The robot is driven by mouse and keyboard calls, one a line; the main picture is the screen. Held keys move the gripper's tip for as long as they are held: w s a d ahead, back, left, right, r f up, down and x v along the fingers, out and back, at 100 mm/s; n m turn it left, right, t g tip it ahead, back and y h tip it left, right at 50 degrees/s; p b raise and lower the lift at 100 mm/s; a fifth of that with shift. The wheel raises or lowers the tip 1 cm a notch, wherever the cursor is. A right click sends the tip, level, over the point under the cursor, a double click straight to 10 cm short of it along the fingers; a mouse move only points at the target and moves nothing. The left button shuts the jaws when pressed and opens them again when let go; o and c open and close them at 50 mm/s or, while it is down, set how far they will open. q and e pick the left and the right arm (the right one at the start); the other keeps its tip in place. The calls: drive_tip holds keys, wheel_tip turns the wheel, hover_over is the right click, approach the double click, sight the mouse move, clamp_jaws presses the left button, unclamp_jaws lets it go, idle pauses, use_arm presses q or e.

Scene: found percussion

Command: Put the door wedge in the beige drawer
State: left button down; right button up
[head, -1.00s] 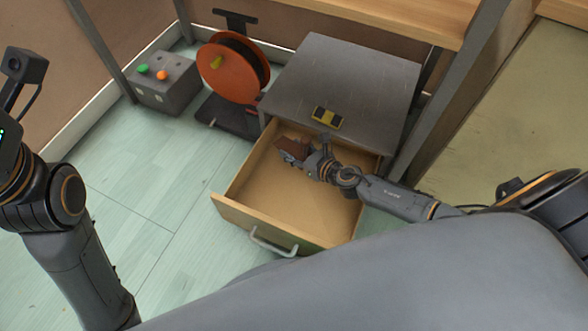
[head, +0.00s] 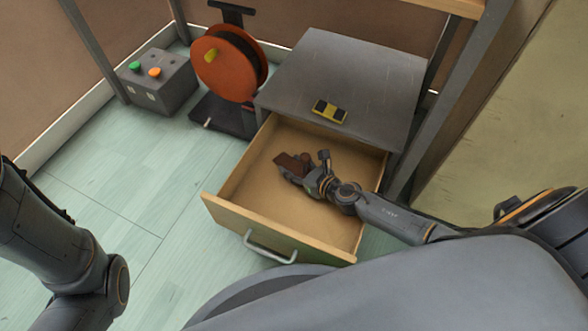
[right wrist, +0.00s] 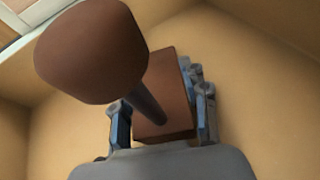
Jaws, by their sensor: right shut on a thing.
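The brown door wedge (head: 286,164) is in my right gripper (head: 303,173), inside the open beige drawer (head: 232,215). In the right wrist view, the wedge (right wrist: 172,70) is a brown block with a thin stem and a wide rounded brown end close to the camera. The fingers of my right gripper (right wrist: 163,118) are shut on either side of the block. The drawer's beige floor and walls surround it; I cannot tell whether the wedge touches the floor. My left gripper is out of view; only my left arm shows at the left edge.
The grey cabinet top (head: 345,70) above the drawer holds a small yellow-and-black block (head: 329,111). An orange cable reel (head: 222,68) and a grey button box (head: 158,80) stand to the left. The drawer's front has a grey handle (head: 268,247). The drawer's front half is clear.

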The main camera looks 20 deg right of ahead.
drive_tip(key=shift+f, duration=0.15)
drive_tip(key=o, duration=1.3)
